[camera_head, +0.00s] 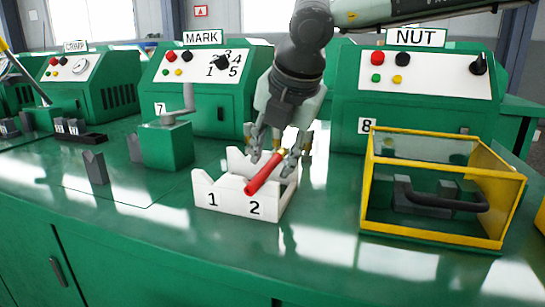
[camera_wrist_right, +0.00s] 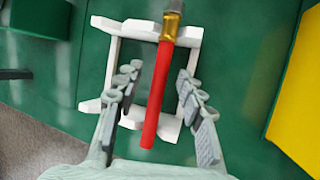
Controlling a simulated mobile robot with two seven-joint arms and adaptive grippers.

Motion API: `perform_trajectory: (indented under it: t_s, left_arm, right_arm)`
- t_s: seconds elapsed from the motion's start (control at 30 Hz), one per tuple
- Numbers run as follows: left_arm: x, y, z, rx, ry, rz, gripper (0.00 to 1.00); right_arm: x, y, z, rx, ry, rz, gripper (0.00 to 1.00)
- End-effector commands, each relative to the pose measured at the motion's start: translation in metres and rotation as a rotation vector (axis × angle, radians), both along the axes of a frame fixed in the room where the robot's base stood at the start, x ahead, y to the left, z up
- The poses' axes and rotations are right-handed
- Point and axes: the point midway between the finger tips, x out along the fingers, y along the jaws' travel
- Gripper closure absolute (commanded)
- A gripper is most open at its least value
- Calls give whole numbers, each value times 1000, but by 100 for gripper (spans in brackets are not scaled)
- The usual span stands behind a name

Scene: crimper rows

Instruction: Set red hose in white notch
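The red hose (camera_head: 264,173) lies tilted across the white notched holder (camera_head: 213,191), over the side marked 2. It also shows in the right wrist view (camera_wrist_right: 158,90), where its brass fitting (camera_wrist_right: 170,27) crosses the holder's far bar and its red end sticks out past the near bar. Whether it is fully seated in the notch, I cannot tell. My right gripper (camera_head: 274,155) is just above the hose. In the wrist view its fingers (camera_wrist_right: 158,88) stand apart on either side of the hose, with gaps to both. My left gripper is not in view.
A yellow-framed clear box (camera_head: 448,172) with a black handle stands to the right. A green block with a lever (camera_head: 167,146) stands to the left of the holder. Green machines labelled MARK (camera_head: 203,75) and NUT (camera_head: 416,80) stand behind. The front bench top is clear.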

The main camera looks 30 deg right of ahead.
Motion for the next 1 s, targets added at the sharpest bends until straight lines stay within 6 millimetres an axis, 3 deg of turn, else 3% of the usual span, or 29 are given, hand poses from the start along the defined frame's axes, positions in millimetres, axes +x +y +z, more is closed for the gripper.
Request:
perform_trajectory:
  t_s: [0.5,0.7,1.0]
  left_arm:
    - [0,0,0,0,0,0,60]
    - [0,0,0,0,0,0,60]
    - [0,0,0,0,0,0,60]
  right_arm:
    - [-46,7,84,0,-6,0,61]
    - [-56,8,100,-1,-3,1,61]
    - [-58,9,102,0,-1,1,61]
